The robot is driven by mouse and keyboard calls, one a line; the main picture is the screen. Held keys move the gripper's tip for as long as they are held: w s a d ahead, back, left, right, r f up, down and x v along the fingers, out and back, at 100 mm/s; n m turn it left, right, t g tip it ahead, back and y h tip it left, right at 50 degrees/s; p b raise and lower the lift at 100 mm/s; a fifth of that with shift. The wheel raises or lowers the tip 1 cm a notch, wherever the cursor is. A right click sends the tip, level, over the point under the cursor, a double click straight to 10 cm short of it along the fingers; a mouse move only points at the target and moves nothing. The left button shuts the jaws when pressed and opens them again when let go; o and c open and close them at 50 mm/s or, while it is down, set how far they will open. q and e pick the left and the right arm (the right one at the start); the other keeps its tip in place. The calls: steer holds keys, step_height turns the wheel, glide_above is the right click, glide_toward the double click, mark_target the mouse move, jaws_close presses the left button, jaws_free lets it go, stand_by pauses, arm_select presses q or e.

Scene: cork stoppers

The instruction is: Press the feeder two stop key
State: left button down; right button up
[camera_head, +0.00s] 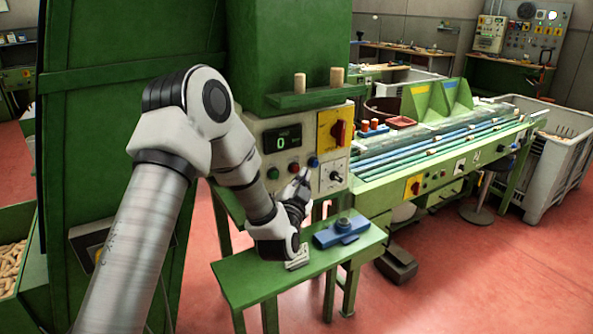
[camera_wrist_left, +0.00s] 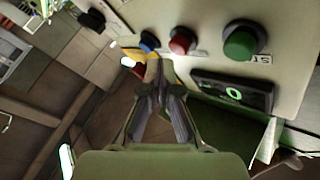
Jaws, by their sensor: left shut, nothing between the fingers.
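A grey control panel (camera_head: 262,128) on the green machine carries a green button (camera_head: 273,173), a red button (camera_head: 293,168) and a blue button (camera_head: 313,162). In the left wrist view the green button (camera_wrist_left: 240,40), red button (camera_wrist_left: 183,40) and blue button (camera_wrist_left: 149,42) stand in a row. Lettering beside the buttons is too small to read fully, so I cannot tell which key is feeder two stop. My left gripper (camera_head: 304,177) is shut and empty in front of the panel. Its fingertips (camera_wrist_left: 159,62) appear near the red and blue buttons, apart from them.
A display (camera_head: 282,140) reading 0 and a yellow plate with a red switch (camera_head: 336,131) sit above the buttons. A black knob (camera_head: 335,176) is to their right. A green bench (camera_head: 240,283) with a blue fixture (camera_head: 341,231) stands below my left arm.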

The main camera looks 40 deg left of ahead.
arm_select(q)
steer(key=shift+w+a, duration=0.15)
steer(key=shift+a, duration=0.25)
steer(key=shift+w+a, duration=0.15)
steer(key=shift+a, duration=0.25)
stand_by(0.8)
steer(key=shift+d, duration=0.15)
steer(key=shift+s+d, duration=0.3)
steer(key=shift+d, duration=0.4)
steer(key=d, duration=0.1)
steer(key=s+d+b, duration=0.1)
steer(key=d, duration=0.1)
steer(key=s+d, duration=0.1)
steer(key=shift+d+b, duration=0.3)
